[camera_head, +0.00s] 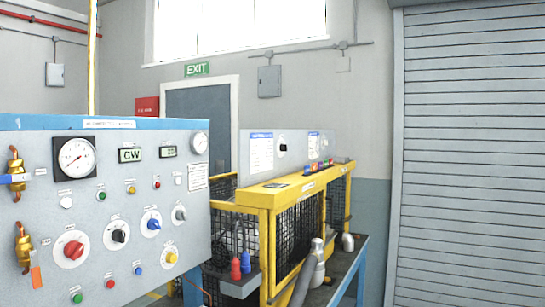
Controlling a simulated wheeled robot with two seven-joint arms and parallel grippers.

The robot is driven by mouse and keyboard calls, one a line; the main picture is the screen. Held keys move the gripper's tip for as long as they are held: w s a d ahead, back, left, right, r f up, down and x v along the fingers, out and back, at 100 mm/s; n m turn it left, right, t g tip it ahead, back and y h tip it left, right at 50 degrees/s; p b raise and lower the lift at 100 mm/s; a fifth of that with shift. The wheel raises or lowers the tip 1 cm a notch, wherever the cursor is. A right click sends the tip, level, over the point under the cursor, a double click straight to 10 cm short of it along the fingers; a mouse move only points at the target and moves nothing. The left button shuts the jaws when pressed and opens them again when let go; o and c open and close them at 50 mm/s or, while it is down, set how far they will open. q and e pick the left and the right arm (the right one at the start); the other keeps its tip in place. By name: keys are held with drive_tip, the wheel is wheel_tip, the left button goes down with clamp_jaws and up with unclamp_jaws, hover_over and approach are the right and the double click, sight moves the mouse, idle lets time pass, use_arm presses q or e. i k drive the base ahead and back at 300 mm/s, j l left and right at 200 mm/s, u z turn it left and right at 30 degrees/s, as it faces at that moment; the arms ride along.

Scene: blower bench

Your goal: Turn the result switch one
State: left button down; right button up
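A grey control panel (40,195) fills the left of the head view. It carries several rotary switches on round white plates: a large red knob (73,249), a black knob (118,236), a blue knob (153,224), a grey knob (180,215) and a yellow knob (171,257). A separate black knob (282,147) sits on the grey panel behind the cage. The labels are too small to read, so I cannot tell which one is the result switch. Neither of my grippers is in view.
The panel also has a dial gauge (76,157), a display reading CW (130,155), push buttons and brass fittings (23,245). A yellow-framed mesh cage (297,225) stands to its right, with a grey hose (302,280) in front. A roller shutter (470,150) closes the right side.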

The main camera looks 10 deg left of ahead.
sight(284, 148)
drive_tip(key=i+l+u, duration=0.5)
drive_tip(key=i+l, duration=0.15)
drive_tip(key=i, duration=0.15)
drive_tip(key=i+l+u, duration=0.45)
drive_tip(key=i+l, duration=0.25)
drive_tip(key=l, duration=0.3)
drive_tip(key=i+l+u, duration=0.1)
drive_tip(key=i+l, duration=0.15)
drive_tip(key=l, duration=0.4)
drive_tip(key=i+l+u, duration=0.15)
drive_tip(key=l, duration=0.45)
drive_tip(key=i+l+u, duration=0.1)
drive_tip(key=i+l, duration=0.15)
drive_tip(key=l, duration=0.45)
drive_tip(key=i+l+u, duration=0.15)
drive_tip(key=l, duration=0.5)
drive_tip(key=i+l+u, duration=0.1)
drive_tip(key=l, duration=0.6)
drive_tip(key=i+l+u, duration=0.15)
drive_tip(key=l, duration=0.6)
drive_tip(key=i+l+u, duration=0.1)
drive_tip(key=l, duration=0.6)
